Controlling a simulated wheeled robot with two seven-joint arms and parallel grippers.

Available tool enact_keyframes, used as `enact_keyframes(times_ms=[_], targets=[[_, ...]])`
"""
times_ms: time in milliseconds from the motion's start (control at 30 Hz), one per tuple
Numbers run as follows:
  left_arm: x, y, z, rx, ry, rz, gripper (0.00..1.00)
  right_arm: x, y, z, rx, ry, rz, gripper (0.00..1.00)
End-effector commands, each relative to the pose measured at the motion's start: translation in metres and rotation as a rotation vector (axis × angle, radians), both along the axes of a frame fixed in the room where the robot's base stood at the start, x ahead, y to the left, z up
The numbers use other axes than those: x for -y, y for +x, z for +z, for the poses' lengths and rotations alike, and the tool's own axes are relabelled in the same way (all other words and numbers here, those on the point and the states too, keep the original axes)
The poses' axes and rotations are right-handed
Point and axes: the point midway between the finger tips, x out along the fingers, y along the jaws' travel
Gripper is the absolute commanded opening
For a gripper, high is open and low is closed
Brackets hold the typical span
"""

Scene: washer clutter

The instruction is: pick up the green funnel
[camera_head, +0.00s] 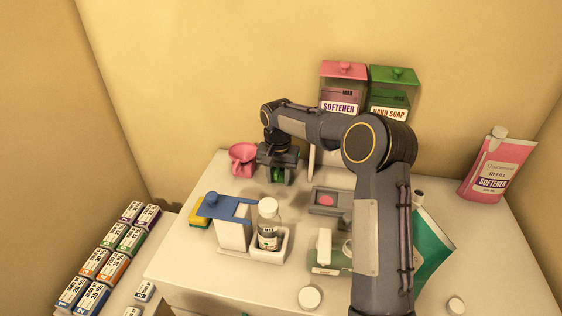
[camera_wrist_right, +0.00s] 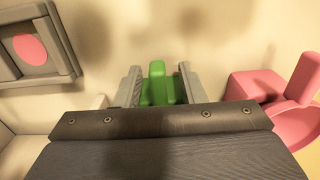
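The green funnel (camera_wrist_right: 157,85) is between the two fingers of my right gripper (camera_wrist_right: 160,87) in the right wrist view. Only its green block-like part shows; the rest is hidden behind the gripper body. In the head view a small bit of the green funnel (camera_head: 278,174) shows between the fingers of my right gripper (camera_head: 278,177), low at the back of the white top. The fingers stand close on both sides of the green part. I cannot tell whether they press on it. My left gripper is not in view.
A pink funnel (camera_head: 242,160) stands close left of the gripper. A grey holder with a pink disc (camera_head: 327,200) is right of it. A white tray with a clear bottle (camera_head: 268,225) is in front. Softener (camera_head: 342,90) and hand soap (camera_head: 391,92) containers stand behind.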

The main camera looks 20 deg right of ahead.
Motion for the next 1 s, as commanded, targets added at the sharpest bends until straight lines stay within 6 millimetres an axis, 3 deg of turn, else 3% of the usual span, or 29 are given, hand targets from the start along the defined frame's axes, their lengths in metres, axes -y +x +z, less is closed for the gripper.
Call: enact_keyframes(times_ms=[233,533,1000], targets=[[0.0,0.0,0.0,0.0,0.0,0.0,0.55,-0.0005,0.0,-0.0028,0.001,0.001,0.001,0.36],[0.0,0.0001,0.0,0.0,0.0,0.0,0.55,-0.0003,0.0001,-0.0024,0.001,0.0,0.001,0.0],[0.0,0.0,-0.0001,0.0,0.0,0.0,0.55,0.0001,0.001,0.0056,0.005,0.0,0.0,0.0]])
